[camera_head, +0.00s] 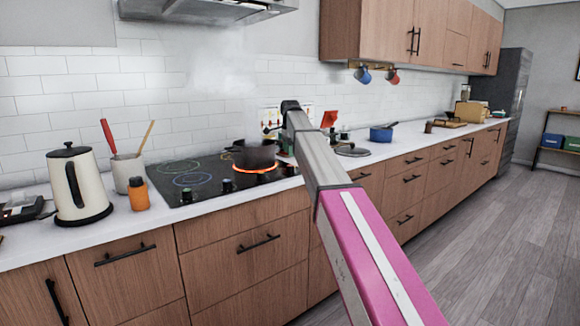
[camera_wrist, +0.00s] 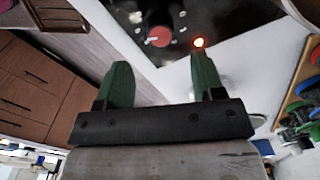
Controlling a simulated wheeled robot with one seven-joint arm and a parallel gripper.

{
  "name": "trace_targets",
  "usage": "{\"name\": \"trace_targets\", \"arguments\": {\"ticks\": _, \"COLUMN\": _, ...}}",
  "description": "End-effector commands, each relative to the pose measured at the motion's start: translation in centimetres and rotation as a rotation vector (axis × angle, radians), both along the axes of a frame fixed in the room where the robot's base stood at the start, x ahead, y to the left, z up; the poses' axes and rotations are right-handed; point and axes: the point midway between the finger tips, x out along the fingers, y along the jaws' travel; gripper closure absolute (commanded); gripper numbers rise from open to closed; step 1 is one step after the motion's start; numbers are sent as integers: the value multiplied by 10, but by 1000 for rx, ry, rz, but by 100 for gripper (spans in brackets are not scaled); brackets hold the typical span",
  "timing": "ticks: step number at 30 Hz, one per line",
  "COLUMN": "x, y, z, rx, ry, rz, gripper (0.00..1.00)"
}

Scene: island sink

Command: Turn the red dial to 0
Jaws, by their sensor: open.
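The red dial (camera_wrist: 158,36) is at the top of the wrist view, on the black cooktop's front edge. A small orange light (camera_wrist: 199,42) glows to its right. My gripper (camera_wrist: 163,74) is open, with its two green fingers spread apart below the dial in the picture. Nothing shows between the fingers, and they look apart from the dial. In the head view, the cooktop (camera_head: 205,170) has dark knobs along its front; I cannot make out the red dial or my gripper's fingers there.
A kettle (camera_head: 77,187), a utensil crock (camera_head: 129,173) and an orange jar (camera_head: 139,194) stand to the left. A blue pot (camera_head: 381,134) is further right. The floor on the right is clear.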

Motion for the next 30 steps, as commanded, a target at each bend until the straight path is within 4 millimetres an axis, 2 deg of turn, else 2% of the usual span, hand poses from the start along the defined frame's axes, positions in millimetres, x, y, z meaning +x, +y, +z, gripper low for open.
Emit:
{"name": "trace_targets", "arguments": {"ticks": 3, "x": -1, "y": 0, "z": -24, "rx": -1, "ry": 2, "rz": 0, "gripper": 38}}
{"name": "trace_targets", "arguments": {"ticks": 9, "x": -1, "y": 0, "z": -52, "rx": 0, "ry": 1, "rz": 0, "gripper": 38}}
{"name": "trace_targets", "arguments": {"ticks": 15, "x": 0, "y": 0, "z": -66, "rx": 0, "ry": -1, "rz": 0, "gripper": 38}}
{"name": "trace_targets", "arguments": {"ticks": 24, "x": 0, "y": 0, "z": -68, "rx": 1, "ry": -2, "rz": 0, "gripper": 38}}
{"name": "trace_targets", "arguments": {"ticks": 26, "x": 0, "y": 0, "z": -67, "rx": 0, "ry": -1, "rz": 0, "gripper": 54}}
{"name": "trace_targets", "arguments": {"ticks": 27, "x": 0, "y": 0, "z": -67, "rx": 0, "ry": -1, "rz": 0, "gripper": 67}}
{"name": "trace_targets", "arguments": {"ticks": 29, "x": 0, "y": 0, "z": -67, "rx": 0, "ry": -1, "rz": 0, "gripper": 87}}
{"name": "trace_targets", "arguments": {"ticks": 30, "x": 0, "y": 0, "z": -67, "rx": 0, "ry": -1, "rz": 0, "gripper": 87}}
